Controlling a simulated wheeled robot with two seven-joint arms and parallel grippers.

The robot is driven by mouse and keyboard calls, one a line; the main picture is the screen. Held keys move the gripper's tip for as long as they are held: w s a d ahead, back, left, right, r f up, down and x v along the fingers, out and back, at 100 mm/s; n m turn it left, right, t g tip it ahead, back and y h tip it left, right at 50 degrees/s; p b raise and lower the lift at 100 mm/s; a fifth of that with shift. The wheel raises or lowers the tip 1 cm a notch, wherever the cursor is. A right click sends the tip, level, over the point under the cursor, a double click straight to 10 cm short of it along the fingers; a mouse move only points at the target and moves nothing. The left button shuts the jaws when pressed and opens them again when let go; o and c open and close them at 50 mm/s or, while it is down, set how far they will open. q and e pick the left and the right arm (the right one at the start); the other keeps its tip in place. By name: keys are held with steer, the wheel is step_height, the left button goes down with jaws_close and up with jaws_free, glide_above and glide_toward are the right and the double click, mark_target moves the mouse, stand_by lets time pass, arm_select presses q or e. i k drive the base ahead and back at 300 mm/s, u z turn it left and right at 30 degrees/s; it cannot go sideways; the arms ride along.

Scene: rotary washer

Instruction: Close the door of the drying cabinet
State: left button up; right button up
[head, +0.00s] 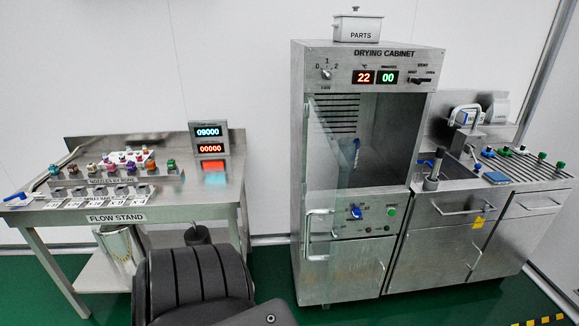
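The drying cabinet (370,54) stands right of the middle in the head view. Its upper chamber is open to view, with a slotted panel (336,118) inside at the left. The clear door (322,180) looks swung open toward me at the left side of the chamber; its exact angle is hard to tell. A pale bar handle (308,232) shows low on the left, apparently on the door. Neither of my grippers is in view.
A steel flow stand (200,207) with colored nozzles is at the left. A lidded PARTS box (358,27) sits on the cabinet. A counter with a sink (452,168) adjoins it on the right. Green floor (268,270) shows between stand and cabinet.

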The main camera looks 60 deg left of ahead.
mark_target(315, 189)
steer(key=u, duration=1.8)
steer(key=i, duration=1)
steer(key=u, duration=0.85)
